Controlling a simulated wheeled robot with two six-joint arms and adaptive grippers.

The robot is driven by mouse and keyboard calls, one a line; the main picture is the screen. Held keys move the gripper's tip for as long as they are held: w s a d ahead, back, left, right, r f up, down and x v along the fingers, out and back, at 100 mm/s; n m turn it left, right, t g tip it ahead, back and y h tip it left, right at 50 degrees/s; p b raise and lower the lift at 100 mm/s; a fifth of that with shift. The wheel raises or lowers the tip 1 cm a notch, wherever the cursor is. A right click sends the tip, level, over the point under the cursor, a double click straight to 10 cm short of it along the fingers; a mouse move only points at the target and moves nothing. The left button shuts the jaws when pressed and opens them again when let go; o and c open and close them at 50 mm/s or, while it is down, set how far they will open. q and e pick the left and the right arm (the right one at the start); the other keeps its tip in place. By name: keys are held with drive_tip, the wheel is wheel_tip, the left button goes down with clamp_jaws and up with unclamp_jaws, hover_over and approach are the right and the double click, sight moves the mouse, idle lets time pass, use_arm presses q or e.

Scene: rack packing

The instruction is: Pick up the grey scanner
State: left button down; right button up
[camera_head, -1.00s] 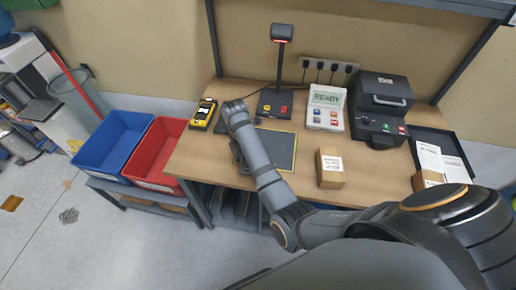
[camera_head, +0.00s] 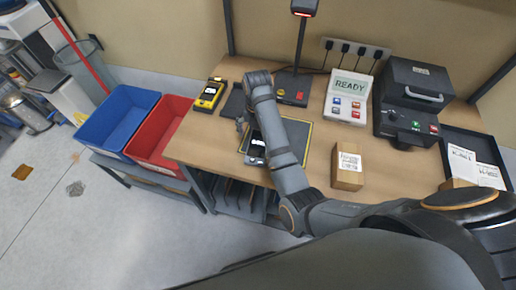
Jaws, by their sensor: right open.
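A dark grey scanner with a small pale screen (camera_head: 256,146) lies on the dark yellow-edged mat (camera_head: 297,140), partly hidden behind my right forearm. My right gripper (camera_head: 242,124) is by the mat's left side, close to the scanner's far end. It is open; its fingers are small and partly hidden by the arm, so I cannot tell whether they touch the scanner. A yellow scanner (camera_head: 208,95) lies further left on the bench. My left gripper is not in view.
A stand with a lamp-like head (camera_head: 303,45), a READY display unit (camera_head: 348,98), a dark printer (camera_head: 412,100), a small carton (camera_head: 347,167) and a black tray (camera_head: 465,140) occupy the bench (camera_head: 215,138). Blue (camera_head: 98,142) and red (camera_head: 137,152) bins stand left.

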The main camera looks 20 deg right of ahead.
sight(258, 145)
drive_tip(key=f, duration=0.2)
drive_tip(key=f+p, duration=0.1)
drive_tip(key=shift+s+a+f, duration=0.1)
drive_tip(key=shift+s+f, duration=0.25)
drive_tip(key=shift+f, duration=0.05)
drive_tip(key=shift+w+f, duration=0.1)
drive_tip(key=shift+f, duration=0.35)
drive_tip(key=shift+r, duration=0.1)
drive_tip(key=c, duration=0.6)
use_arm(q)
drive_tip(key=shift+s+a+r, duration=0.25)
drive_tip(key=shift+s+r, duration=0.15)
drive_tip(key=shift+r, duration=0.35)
use_arm(e)
drive_tip(key=c, duration=0.9)
